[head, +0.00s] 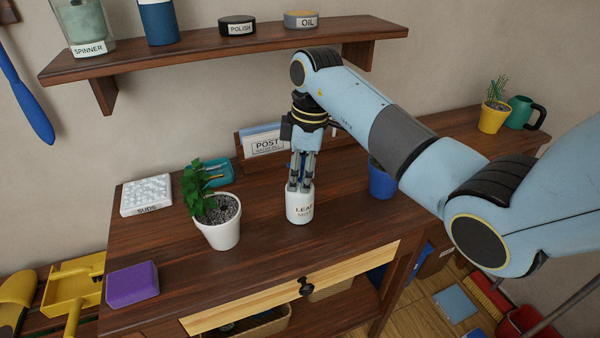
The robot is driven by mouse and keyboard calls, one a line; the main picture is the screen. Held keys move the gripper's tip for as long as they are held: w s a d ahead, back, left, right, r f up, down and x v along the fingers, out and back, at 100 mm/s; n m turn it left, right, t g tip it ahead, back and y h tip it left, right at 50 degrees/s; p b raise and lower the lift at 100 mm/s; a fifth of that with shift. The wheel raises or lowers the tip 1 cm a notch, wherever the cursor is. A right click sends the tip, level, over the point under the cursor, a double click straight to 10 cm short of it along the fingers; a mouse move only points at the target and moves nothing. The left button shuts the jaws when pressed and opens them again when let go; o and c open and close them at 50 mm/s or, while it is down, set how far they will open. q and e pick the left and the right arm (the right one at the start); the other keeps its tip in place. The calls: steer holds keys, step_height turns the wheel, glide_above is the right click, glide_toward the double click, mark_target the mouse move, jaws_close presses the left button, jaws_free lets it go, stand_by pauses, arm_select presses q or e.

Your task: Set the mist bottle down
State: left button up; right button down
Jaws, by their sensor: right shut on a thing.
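The mist bottle (299,208) is a white bottle with a printed label, partly reading "LEAF". It stands upright at the wooden cabinet top (265,225), to the right of a potted plant. My right gripper (301,182) points down from above with its fingers shut on the bottle's upper part, which the fingers partly hide. The bottle's base appears at the cabinet top, but I cannot tell whether it touches. My left gripper is not in view.
A white pot (221,234) with a leafy plant stands close left of the bottle. A blue pot (382,182) sits to the right, partly behind my arm. A POST holder (264,145) stands behind. A purple block (132,284) lies at front left. A shelf (220,55) hangs above.

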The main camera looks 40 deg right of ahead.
steer(key=shift+f, duration=0.15)
steer(key=c, duration=1)
jaws_free()
steer(key=r, duration=0.7)
steer(key=d+r, duration=0.1)
steer(key=r, duration=0.3)
steer(key=shift+s, duration=0.35)
steer(key=shift+s+d+r+p, duration=0.1)
steer(key=shift+r+p, duration=0.35)
steer(key=shift+r, duration=0.2)
